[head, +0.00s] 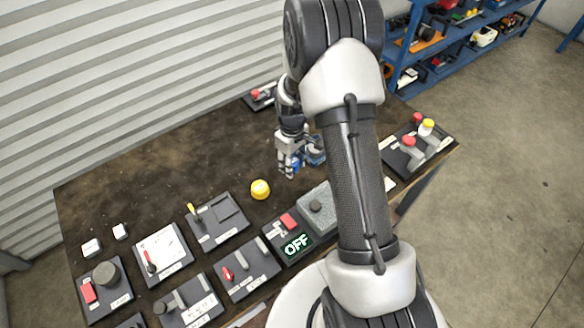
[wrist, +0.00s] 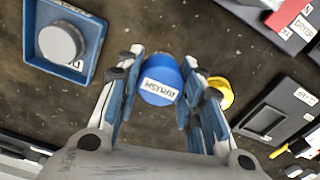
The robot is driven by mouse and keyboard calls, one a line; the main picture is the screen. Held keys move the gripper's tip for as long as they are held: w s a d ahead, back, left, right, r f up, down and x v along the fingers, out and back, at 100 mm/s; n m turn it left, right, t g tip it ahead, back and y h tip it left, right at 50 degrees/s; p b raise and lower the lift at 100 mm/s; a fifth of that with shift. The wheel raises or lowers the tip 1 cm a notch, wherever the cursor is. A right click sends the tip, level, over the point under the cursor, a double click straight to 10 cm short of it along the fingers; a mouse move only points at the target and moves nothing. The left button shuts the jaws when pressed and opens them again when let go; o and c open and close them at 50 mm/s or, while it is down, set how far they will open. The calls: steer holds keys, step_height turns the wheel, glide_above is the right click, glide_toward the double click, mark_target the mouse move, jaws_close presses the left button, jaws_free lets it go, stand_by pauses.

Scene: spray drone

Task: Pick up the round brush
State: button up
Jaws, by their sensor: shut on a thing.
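The round brush (wrist: 160,82) is a blue cylinder with a white label, seen from above in the wrist view. My gripper (wrist: 158,92) is shut on it, with one finger on each side. In the head view my gripper (head: 290,168) is low over the dark table, left of the middle of my arm. There the brush is mostly hidden by the fingers. I cannot tell whether the brush touches the table.
A blue tray with a grey round knob (wrist: 60,43) lies beside the gripper. A yellow round piece (head: 260,190) sits close by. Several black panels with levers line the table's (head: 130,180) front; another panel (head: 418,146) is at right. The table's back left is clear.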

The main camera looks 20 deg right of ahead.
step_height(320, 180, up, 15)
steer(key=p, duration=0.3)
steer(key=shift+p, duration=0.3)
